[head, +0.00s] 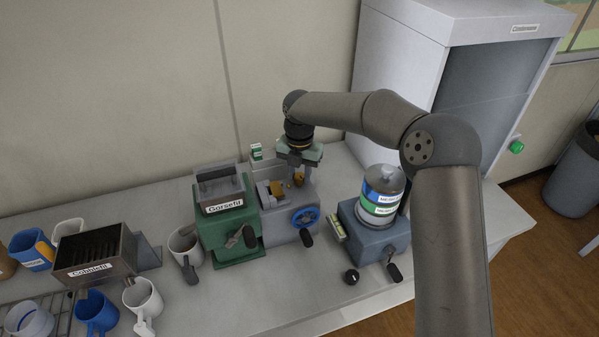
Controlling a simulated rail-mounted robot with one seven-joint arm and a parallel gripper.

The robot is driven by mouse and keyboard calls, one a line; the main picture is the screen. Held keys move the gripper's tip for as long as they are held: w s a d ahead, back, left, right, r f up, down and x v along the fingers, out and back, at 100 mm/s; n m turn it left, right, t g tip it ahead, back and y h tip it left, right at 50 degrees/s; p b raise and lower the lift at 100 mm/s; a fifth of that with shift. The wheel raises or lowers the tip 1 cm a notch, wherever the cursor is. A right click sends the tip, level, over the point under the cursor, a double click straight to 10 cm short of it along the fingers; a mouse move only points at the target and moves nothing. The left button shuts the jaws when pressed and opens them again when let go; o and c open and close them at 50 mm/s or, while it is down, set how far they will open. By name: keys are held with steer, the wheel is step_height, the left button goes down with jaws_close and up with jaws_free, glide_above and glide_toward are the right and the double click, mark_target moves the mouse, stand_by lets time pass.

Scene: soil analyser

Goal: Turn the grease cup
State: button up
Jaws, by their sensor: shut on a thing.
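My gripper (298,168) points down over the grey machine (285,228) with the blue handwheel (306,217). It is shut on a small brass-coloured part, which I take to be the grease cup (299,179), at the top of that machine. The gripper body hides the cup's upper part, and its exact turn cannot be told at this size.
The green machine labelled Gorsefil (225,228) stands close left of the grey one. A blue-grey grinder (375,234) with a banded canister stands to the right. A black knob (351,277) lies in front. Mugs and a brown box (95,262) fill the left. A tall white cabinet (400,60) stands behind right.

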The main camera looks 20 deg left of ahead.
mark_target(300, 175)
stand_by(0.3)
steer(key=o, duration=1)
step_height(300, 175, up, 18)
steer(key=shift+f+b, duration=0.25)
steer(key=shift+b, duration=0.9)
